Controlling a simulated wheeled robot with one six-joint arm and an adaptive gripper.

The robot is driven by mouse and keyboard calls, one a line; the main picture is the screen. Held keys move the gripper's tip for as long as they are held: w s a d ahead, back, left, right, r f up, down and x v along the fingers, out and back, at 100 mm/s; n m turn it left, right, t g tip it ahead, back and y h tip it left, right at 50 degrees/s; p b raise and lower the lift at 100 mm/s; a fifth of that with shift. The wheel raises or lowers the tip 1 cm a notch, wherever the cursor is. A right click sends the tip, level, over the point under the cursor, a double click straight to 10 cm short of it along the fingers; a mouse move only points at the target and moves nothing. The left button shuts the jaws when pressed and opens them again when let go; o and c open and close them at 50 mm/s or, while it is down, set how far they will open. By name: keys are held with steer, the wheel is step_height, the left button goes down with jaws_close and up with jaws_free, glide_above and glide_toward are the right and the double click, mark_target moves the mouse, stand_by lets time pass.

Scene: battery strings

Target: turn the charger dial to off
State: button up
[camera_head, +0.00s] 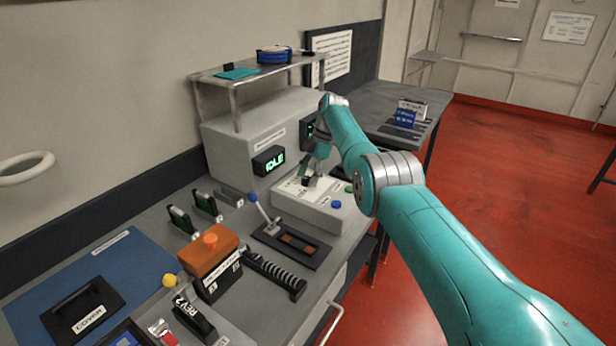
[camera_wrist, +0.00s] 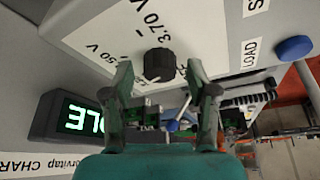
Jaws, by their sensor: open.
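The charger dial (camera_wrist: 159,64) is a small black knob on a pale panel marked "3.70 V" and another voltage that is partly hidden. My gripper (camera_wrist: 159,76) is open, with one finger on each side of the dial in the wrist view. I cannot tell whether either finger touches it. In the head view my gripper (camera_head: 311,172) is over the charger's sloped front panel (camera_head: 328,207), and the dial is hard to make out there. The charger's display (camera_head: 268,160) glows green and reads "IDLE"; a finger partly covers it in the wrist view (camera_wrist: 76,117).
A blue button (camera_head: 336,204) and a green button (camera_head: 349,188) sit beside the panel. A lever with a blue knob (camera_head: 253,197), an orange-topped box (camera_head: 208,250) and a black coiled part (camera_head: 274,274) stand on the bench. A shelf (camera_head: 236,76) is above the charger.

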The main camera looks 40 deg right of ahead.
mark_target(308, 178)
step_height(308, 178, up, 10)
stand_by(0.5)
steer(key=shift+w+f, duration=0.1)
